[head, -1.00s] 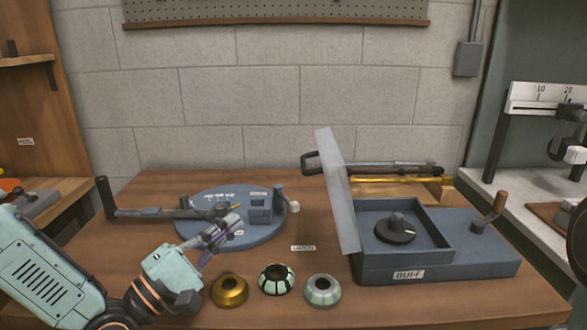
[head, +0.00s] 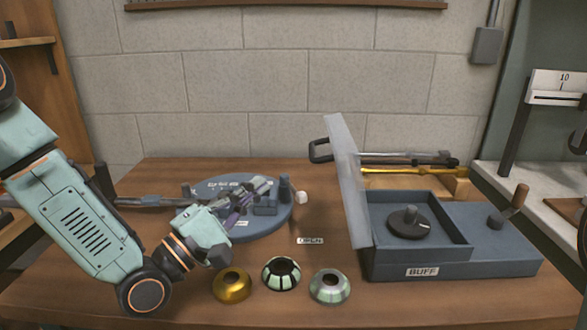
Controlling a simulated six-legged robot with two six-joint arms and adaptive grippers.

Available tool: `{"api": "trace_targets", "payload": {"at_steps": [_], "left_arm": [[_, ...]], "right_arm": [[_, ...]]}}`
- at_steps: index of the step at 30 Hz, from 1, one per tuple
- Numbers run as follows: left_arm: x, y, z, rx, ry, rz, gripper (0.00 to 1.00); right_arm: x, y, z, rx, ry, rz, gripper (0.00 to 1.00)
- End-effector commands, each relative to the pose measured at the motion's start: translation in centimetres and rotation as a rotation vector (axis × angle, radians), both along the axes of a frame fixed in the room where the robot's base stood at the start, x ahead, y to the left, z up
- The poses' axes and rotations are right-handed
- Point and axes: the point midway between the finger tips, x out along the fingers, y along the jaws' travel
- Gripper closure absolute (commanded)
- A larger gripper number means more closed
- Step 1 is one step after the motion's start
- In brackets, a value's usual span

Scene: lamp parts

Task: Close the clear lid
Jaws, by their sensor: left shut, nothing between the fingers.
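The clear lid (head: 347,180) is a translucent panel. It stands raised, tilted slightly back to the left, at the left edge of the blue-grey box labelled BUFF (head: 480,270). The box's open well holds a dark round knob or disc (head: 408,223). My left gripper (head: 262,187) is shut and empty. It is above the round blue base plate, left of the lid and apart from it. My right gripper is not in view.
The round blue plate (head: 225,188) lies behind my left gripper. A crank handle (head: 509,207) stands on the box's right. Rods lie behind the box.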

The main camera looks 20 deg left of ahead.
Motion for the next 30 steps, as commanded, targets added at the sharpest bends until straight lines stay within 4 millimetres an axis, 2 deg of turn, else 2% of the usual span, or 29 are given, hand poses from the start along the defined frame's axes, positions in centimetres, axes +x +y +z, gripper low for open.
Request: {"api": "trace_targets", "payload": {"at_steps": [14, 22, 30], "left_arm": [[4.5, -2.4, 1.6, 0.005, -0.003, -0.003, 1.0], [5.1, -4.5, 2.6, 0.003, -0.001, -0.005, 1.0], [5.4, -5.6, 3.2, 0.001, 0.0, -0.001, 1.0]], "right_arm": [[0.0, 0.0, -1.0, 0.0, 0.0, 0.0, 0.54], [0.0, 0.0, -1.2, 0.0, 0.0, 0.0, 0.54], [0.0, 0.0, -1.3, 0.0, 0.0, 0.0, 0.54]]}}
